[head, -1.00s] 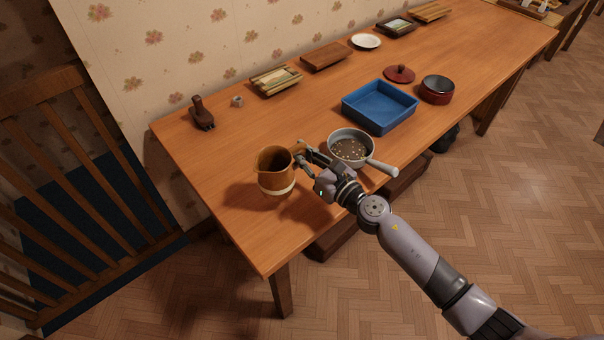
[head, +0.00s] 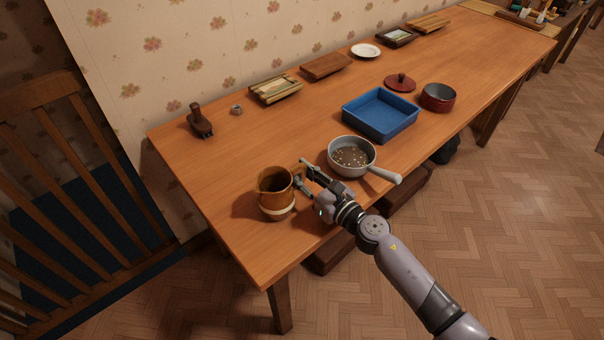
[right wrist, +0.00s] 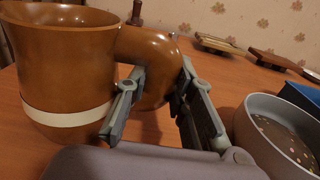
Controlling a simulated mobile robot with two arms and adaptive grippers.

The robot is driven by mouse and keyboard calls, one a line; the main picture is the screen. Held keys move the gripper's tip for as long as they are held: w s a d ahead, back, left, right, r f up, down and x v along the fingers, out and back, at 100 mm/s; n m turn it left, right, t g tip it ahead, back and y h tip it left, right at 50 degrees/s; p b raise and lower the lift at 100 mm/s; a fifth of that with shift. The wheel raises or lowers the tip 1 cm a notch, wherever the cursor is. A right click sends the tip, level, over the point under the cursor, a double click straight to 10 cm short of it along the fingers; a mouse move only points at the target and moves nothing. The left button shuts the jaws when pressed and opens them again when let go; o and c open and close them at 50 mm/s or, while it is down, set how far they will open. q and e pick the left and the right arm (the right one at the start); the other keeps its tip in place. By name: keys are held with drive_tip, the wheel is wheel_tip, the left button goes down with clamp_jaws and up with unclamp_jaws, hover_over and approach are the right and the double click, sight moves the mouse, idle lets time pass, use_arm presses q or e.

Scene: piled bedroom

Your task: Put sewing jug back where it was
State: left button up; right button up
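The sewing jug, a brown jug with a cream band (head: 272,197), stands upright on the wooden table near its front left end, and its base appears to rest on the tabletop. It also shows at the left of the right wrist view (right wrist: 65,70), with its thick handle toward my gripper. My right gripper (head: 303,174) is beside the jug on its right. Its two fingers (right wrist: 158,100) are spread, one on each side of the handle, and look open around it. My left gripper is not in view.
A grey saucepan (head: 352,157) stands close to the right of my right gripper. Beyond it are a blue tray (head: 380,114), a red pot (head: 438,97) and its lid (head: 400,83). A dark wooden tool (head: 200,122) and boards line the wall side. The table's middle left is clear.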

drive_tip(key=shift+o, duration=0.6)
drive_tip(key=shift+r, duration=0.15)
drive_tip(key=shift+s+d, duration=0.15)
drive_tip(key=shift+s, duration=0.05)
drive_tip(key=b+v, duration=0.1)
drive_tip(key=v, duration=1)
drive_tip(key=shift+s+d+b, duration=0.1)
drive_tip(key=shift+b, duration=0.3)
drive_tip(key=shift+s+d, duration=0.1)
drive_tip(key=shift+r, duration=0.1)
